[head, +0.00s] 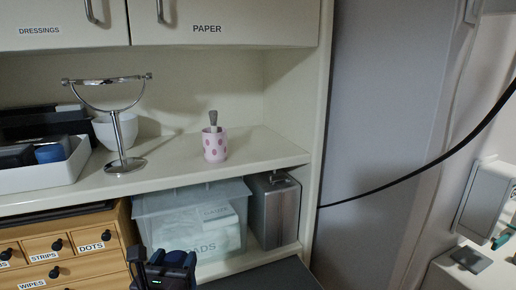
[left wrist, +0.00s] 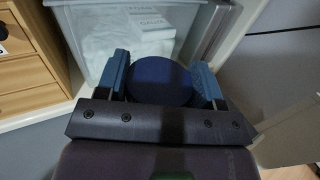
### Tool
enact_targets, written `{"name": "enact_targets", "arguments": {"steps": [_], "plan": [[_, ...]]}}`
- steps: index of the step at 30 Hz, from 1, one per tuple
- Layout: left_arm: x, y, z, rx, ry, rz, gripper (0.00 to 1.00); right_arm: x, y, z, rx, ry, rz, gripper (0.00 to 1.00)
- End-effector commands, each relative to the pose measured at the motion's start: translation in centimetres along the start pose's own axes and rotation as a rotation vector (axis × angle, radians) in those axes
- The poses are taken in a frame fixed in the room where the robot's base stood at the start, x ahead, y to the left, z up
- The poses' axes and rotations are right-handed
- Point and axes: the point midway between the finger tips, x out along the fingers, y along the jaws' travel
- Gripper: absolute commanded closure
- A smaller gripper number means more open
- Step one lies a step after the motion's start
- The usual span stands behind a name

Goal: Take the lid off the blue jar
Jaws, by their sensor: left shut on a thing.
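My left gripper (head: 168,263) is low in the head view, in front of the clear bin on the lower shelf. Its fingers are shut on a dark blue round thing (left wrist: 165,75), seen between both fingertips in the left wrist view. The same thing shows small in the head view (head: 177,257). I cannot tell whether it is the blue jar, its lid, or both together. Another blue rounded thing (head: 48,153) lies in the white tray (head: 62,175) on the upper shelf. My right gripper is not in view.
The upper shelf holds a round mirror on a stand (head: 122,135), a white bowl (head: 115,131) and a pink spotted cup (head: 214,146). Below are wooden drawers (head: 68,270), the clear bin (head: 190,218) and a metal box (head: 273,208). The upper shelf's right part is clear.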

Motion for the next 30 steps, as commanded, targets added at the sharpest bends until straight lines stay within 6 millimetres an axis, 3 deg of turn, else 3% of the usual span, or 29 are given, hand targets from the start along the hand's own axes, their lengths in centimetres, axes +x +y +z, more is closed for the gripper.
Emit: {"name": "enact_targets", "arguments": {"steps": [4,10,20,26,30], "plan": [[-1.9,1.9,-2.2,-0.001,0.004,0.046,0.94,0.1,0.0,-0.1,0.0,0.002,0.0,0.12],[-3.5,3.1,-4.8,-0.001,0.003,0.078,0.94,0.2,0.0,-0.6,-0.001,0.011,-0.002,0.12],[-4.3,3.4,-5.9,-0.001,-0.002,0.085,0.94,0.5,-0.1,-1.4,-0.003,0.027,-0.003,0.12],[-4.1,2.0,-5.8,0.0,-0.003,0.021,0.94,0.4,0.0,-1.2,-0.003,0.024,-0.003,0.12],[-3.7,-0.7,-5.5,0.002,-0.004,-0.103,0.94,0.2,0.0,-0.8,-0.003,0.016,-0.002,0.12]]}}
